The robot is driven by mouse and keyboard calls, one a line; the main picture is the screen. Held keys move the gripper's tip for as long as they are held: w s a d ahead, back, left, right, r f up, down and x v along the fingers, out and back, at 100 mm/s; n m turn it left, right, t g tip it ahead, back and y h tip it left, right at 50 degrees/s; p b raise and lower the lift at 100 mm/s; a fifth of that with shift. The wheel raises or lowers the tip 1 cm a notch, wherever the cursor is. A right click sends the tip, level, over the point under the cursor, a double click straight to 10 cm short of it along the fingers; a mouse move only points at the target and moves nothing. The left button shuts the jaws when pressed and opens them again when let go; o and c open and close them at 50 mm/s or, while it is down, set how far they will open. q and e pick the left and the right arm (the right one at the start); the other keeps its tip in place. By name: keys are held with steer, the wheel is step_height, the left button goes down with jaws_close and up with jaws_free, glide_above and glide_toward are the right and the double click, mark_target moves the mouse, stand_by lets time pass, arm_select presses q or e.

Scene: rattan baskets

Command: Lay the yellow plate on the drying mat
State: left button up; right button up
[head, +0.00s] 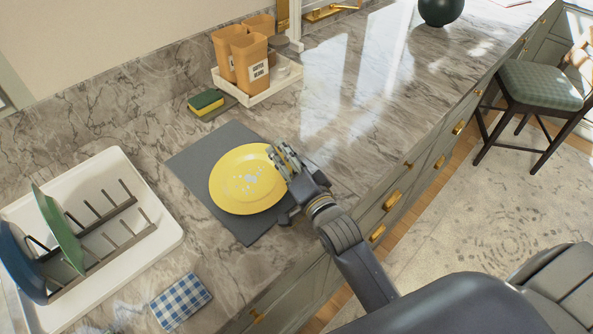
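My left gripper is not in view.
A white dish rack tray (163,228) with a green plate (60,230) and a blue plate (20,265) stands at the left. A checked cloth (180,301) lies in front. A sponge (206,101) and a tray of orange canisters (249,57) are behind.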

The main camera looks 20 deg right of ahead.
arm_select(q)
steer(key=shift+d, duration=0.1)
arm_select(e)
steer(key=s, duration=0.3)
steer(key=s+d, duration=0.1)
steer(key=s, duration=0.7)
steer(key=shift+d, duration=0.15)
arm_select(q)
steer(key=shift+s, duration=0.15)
arm_select(e)
steer(key=shift+s, duration=0.1)
